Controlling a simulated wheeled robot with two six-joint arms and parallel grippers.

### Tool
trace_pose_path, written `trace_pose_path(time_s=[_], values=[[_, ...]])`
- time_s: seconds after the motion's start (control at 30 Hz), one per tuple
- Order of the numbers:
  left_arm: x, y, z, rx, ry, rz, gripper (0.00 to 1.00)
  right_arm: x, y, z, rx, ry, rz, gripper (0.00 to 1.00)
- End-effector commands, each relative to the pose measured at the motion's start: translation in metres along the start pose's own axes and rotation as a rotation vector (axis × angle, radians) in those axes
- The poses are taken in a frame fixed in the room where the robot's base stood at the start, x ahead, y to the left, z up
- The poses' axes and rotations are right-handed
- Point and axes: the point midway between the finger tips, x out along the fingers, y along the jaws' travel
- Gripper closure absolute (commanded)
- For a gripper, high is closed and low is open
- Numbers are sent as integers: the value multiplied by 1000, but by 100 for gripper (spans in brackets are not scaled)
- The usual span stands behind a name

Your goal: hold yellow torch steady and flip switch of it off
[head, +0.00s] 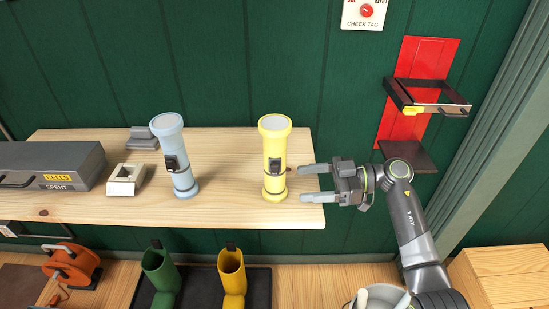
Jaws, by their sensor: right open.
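The yellow torch (274,158) stands upright on the wooden shelf (230,214), near its right end. A dark switch plate shows on the front of its body; I cannot tell the switch's position. My right gripper (308,182) comes in from the right, with its two fingers pointing left at the torch. It is open and empty, its fingertips just right of the torch's lower body with a small gap. My left gripper is not in view.
A light blue torch (181,178) stands left of the yellow one. Further left are a small cream holder (126,179), a grey block (142,138) and a grey box (50,163) labelled CELLS SPENT. A red wall bracket (425,60) hangs at right. Boots (232,272) stand below.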

Motion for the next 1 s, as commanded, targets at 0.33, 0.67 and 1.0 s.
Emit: trace_pose_path(time_s=[0.33,0.67,1.0], values=[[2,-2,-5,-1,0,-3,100,51,0,-4,1,4,0,32],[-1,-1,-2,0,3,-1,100,70,0,-1,-1,2,2,32],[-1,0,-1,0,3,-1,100,70,0,0,-1,2,2,42]])
